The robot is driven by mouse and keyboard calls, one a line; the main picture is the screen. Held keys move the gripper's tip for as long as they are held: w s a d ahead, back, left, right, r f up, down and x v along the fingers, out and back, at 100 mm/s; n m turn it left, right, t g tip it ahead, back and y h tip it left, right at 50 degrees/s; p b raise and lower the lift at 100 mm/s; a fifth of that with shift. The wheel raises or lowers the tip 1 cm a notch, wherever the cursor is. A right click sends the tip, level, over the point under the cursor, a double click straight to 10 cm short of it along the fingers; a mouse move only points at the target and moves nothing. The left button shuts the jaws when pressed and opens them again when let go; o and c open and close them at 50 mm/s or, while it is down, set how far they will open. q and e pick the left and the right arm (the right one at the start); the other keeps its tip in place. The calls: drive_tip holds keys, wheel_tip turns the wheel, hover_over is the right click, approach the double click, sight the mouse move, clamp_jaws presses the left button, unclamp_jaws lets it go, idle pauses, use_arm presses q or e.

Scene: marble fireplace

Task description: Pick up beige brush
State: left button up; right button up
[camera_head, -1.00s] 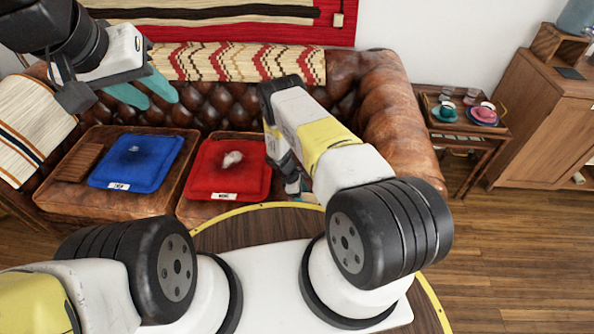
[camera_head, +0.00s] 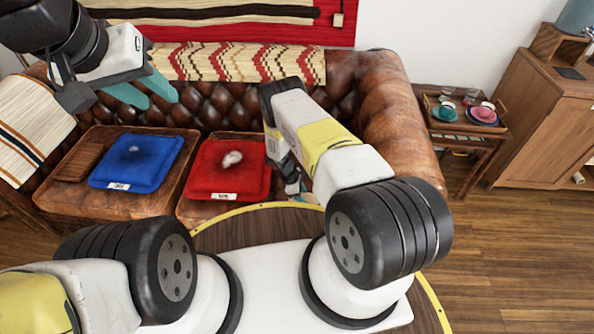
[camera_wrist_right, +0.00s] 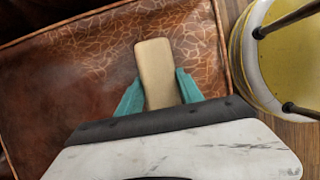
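The beige brush (camera_wrist_right: 155,65) shows in the right wrist view as a flat, rounded block between the teal fingers of my right gripper (camera_wrist_right: 160,88). Both fingers lie against its sides, and the gripper appears shut on it. Its near end is hidden by the gripper body. Brown leather lies below; I cannot tell whether the brush touches it. In the head view my right gripper (camera_head: 291,180) is mostly hidden behind my right arm. My left gripper (camera_head: 143,91) is open and empty at the upper left, with its teal fingers apart.
A small table (camera_head: 475,138) with cups and a wooden cabinet (camera_head: 540,125) stand at the right. A yellow-rimmed round part (camera_wrist_right: 245,75) is right of the cushion.

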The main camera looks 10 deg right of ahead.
sight(307, 198)
clamp_jaws()
drive_tip(key=shift+r, duration=0.55)
drive_tip(key=r, duration=0.3)
drive_tip(key=shift+s+a+r, duration=0.1)
drive_tip(key=shift+s+a, duration=0.05)
drive_tip(key=shift+s, duration=0.15)
drive_tip(key=s+a+r, duration=0.1)
drive_tip(key=s+a, duration=0.3)
drive_tip(key=s, duration=1)
drive_tip(key=shift+s, duration=0.4)
drive_tip(key=shift+r, duration=0.1)
